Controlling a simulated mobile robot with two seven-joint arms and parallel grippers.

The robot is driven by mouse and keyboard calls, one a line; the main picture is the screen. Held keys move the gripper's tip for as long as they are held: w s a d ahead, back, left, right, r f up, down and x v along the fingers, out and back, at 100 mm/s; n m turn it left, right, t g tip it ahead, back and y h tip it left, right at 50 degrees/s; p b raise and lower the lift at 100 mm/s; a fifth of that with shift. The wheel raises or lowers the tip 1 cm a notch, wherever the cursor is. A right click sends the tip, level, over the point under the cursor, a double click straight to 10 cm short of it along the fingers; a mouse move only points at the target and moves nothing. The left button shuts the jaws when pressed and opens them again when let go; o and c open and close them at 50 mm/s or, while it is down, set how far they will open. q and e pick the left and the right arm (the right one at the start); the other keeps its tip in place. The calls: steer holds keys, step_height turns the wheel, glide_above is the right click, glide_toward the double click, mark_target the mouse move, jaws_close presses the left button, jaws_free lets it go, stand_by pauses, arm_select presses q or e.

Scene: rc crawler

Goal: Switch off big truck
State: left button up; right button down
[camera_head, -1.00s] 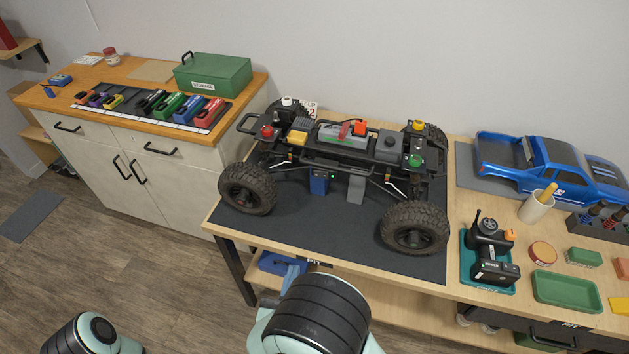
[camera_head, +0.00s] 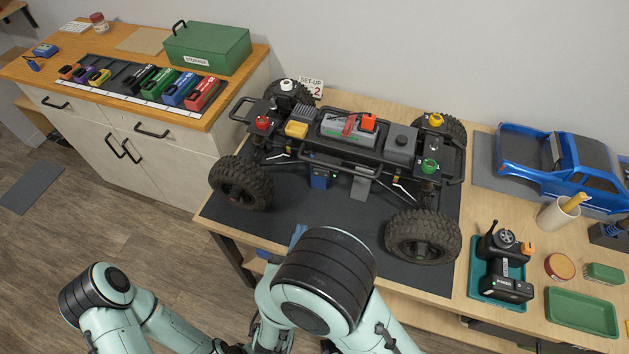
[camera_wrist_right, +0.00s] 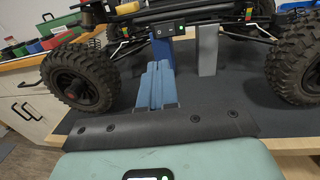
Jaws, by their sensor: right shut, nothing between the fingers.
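The big truck (camera_head: 352,145) is a bare black chassis with large tyres, raised on a dark mat. A small black box with a lit green light (camera_head: 333,174) is low on its near side, and this box also shows in the right wrist view (camera_wrist_right: 168,30). My right gripper (camera_head: 299,232) is shut and empty, its blue fingers pointing at the truck from the near edge of the mat. In the right wrist view the fingers (camera_wrist_right: 157,68) are below the black box, apart from it. My left arm shows at bottom left; its gripper is out of view.
Blue and grey supports (camera_head: 361,187) stand under the chassis. A black radio transmitter (camera_head: 503,262) sits in a teal tray at right. A blue truck body (camera_head: 560,165) lies behind it. The green storage box (camera_head: 207,48) and coloured packs are on the left cabinet. The near mat is clear.

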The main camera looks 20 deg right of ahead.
mark_target(316, 174)
steer(key=shift+w, duration=0.1)
arm_select(q)
steer(key=r+p, duration=0.1)
steer(key=w+r+p, duration=0.1)
steer(key=shift+w+r, duration=0.2)
steer(key=shift+r, duration=0.2)
arm_select(e)
steer(key=x, duration=1.4)
